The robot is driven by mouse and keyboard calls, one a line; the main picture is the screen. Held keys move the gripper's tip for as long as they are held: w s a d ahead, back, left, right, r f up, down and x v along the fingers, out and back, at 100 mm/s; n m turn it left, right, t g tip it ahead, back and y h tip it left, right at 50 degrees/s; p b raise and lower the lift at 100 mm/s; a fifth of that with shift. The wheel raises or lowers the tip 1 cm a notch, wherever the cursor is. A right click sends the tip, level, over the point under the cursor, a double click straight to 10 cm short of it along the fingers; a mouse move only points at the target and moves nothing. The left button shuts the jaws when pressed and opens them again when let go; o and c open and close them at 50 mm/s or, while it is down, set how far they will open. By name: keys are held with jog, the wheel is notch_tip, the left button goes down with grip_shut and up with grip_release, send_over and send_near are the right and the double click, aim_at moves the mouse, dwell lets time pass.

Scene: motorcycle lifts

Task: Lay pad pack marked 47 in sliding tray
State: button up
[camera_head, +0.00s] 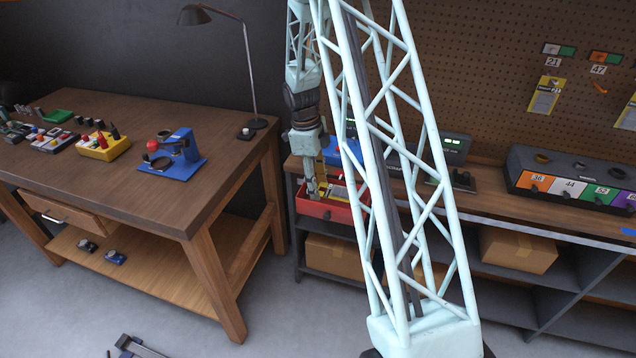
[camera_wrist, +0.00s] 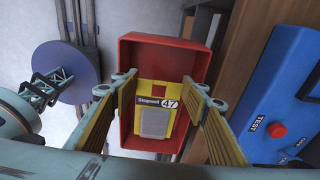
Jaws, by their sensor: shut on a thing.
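The pad pack marked 47 (camera_wrist: 156,118) is yellow with a grey pad and a dark label strip. In the wrist view it is between the two fingers of my gripper (camera_wrist: 161,95), which is shut on it. The pack shows within the walls of a red tray (camera_wrist: 161,49); whether it touches the tray floor I cannot tell. In the head view my gripper (camera_head: 318,190) points down into the red tray (camera_head: 322,209) at the left end of the wall bench, and the pack is hard to make out.
A blue device (camera_wrist: 285,105) with a red TEST button stands right beside the tray. A black box with numbered coloured labels (camera_head: 572,180) sits further right on the bench. Tags 21 and 47 hang on the pegboard. A wooden table (camera_head: 150,190) with tools stands to the left.

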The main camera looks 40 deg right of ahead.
jog(key=shift+f+b, duration=2.1)
jog(key=shift+f, duration=0.6)
jog(key=o, duration=1)
jog(key=shift+c, duration=0.2)
jog(key=shift+w+r, duration=0.2)
jog(key=shift+r, duration=0.55)
jog(key=shift+o, duration=1.2)
notch_tip(320, 180, up, 9)
jog(key=w, duration=0.1)
jog(key=shift+a, duration=0.4)
jog(key=shift+a+r, duration=0.1)
jog(key=shift+r, duration=0.65)
